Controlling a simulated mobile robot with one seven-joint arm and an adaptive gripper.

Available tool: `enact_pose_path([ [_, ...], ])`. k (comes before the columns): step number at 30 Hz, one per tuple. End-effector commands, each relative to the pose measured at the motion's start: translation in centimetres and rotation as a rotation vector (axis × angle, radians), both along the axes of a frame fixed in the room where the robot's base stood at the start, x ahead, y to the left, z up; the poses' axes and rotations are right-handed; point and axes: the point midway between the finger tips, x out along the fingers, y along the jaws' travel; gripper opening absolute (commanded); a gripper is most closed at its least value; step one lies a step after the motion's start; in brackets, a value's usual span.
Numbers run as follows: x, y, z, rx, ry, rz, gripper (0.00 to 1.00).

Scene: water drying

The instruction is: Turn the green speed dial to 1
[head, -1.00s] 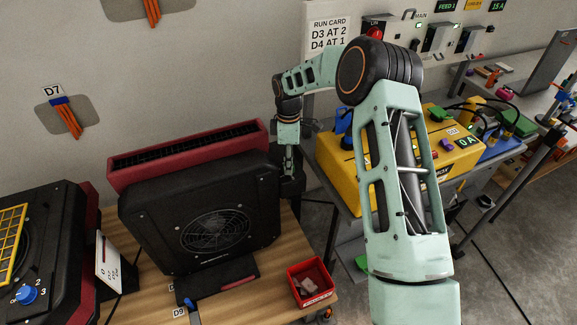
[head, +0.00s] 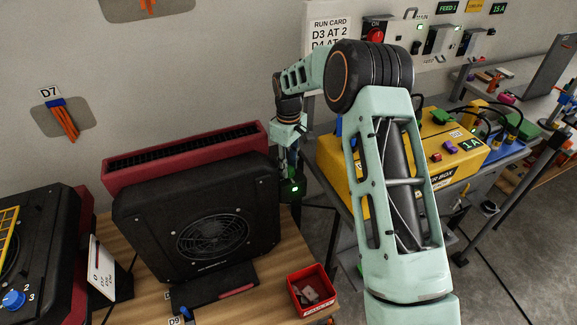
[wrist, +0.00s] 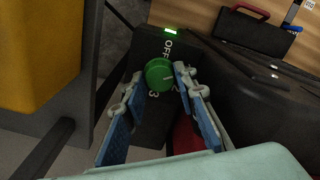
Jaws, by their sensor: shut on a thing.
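The green speed dial (wrist: 157,71) is on a dark control box (wrist: 150,42) at the side of the black fan unit (head: 195,215). In the wrist view, OFF is above the dial, 3 below it, and a partly covered 2 at lower right. No 1 is readable. A short pale mark on the dial points right and slightly down. My gripper (wrist: 160,78) is shut on the dial, one blue-padded finger on each side. A green lamp (wrist: 170,31) on the box is lit. In the head view my gripper (head: 288,168) hides the dial.
A yellow power box (head: 455,158) on a bench to the right shows 1 A. A red bin (head: 313,303) with small pieces is on the wooden table's right front. Another unit with a blue dial (head: 13,299) is at left. A run card (head: 331,30) hangs behind.

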Motion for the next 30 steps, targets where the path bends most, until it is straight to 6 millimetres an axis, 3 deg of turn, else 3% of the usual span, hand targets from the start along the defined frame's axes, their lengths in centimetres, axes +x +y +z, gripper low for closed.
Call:
enact_pose_path([
  [13, 0.05, 0.05, 0.1, 0.001, -0.002, -0.008, 0.02],
  [14, 0.05, 0.05, 0.1, 0.001, -0.002, -0.008, 0.29],
  [18, 0.04, 0.04, 0.08, 0.0, -0.001, -0.008, 0.44],
  [30, -0.02, 0.0, 0.07, 0.0, 0.0, 0.026, 0.44],
])
